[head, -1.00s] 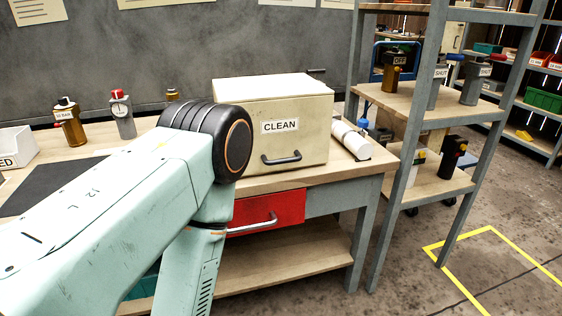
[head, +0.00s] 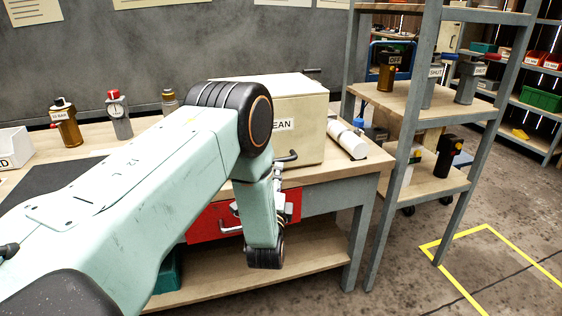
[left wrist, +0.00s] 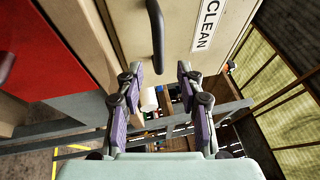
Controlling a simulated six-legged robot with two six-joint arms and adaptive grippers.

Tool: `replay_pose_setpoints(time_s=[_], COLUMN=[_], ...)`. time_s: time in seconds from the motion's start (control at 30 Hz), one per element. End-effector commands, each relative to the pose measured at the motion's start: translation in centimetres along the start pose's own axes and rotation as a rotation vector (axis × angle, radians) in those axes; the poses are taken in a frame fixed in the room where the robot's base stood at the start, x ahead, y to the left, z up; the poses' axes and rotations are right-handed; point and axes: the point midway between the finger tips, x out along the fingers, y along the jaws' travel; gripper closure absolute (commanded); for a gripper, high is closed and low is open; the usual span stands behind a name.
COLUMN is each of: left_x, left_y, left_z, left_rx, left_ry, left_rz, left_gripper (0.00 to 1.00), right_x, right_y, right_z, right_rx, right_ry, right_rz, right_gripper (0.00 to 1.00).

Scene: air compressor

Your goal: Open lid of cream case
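The cream case (head: 312,135) stands on the workbench with its lid (head: 295,84) shut. Its front bears a "CLEAN" label, partly hidden by my left arm in the head view. The dark handle (head: 288,157) on the case front is partly covered by my arm. In the left wrist view the handle (left wrist: 156,32) lies ahead of my left gripper (left wrist: 158,76), roughly in line with the gap between its fingers. The fingers are apart and empty, and do not appear to touch the handle. My right gripper is out of view.
A red drawer (head: 208,220) with a metal handle sits under the bench top (head: 335,170), close to my left wrist. A white cylinder (head: 347,139) lies right of the case. A grey shelf rack (head: 405,140) stands further right. Bottles stand at the left.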

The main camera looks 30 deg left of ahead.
Motion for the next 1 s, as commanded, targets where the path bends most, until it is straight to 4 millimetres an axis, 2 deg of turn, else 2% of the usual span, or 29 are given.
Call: replay_pose_setpoints(time_s=[0.3, 0.5, 0.83, 1.0], left_x=[4.7, 6.8, 7.2, 7.2], left_y=[0.1, 0.2, 0.1, 0.1], left_z=[0.2, 0.1, -0.2, -0.2], left_rx=[-0.001, -0.002, -0.002, -0.002], left_ry=[-0.002, 0.0, 0.004, 0.004], left_rz=[-0.001, 0.002, 0.004, 0.004], left_gripper=[0.63, 0.63, 0.63, 0.75], right_x=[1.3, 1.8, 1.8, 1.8], right_y=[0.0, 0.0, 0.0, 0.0], right_z=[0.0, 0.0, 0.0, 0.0], right_rx=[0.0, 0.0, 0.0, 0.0], right_ry=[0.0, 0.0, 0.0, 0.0], right_rz=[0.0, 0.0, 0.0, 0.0], right_gripper=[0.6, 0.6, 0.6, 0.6])
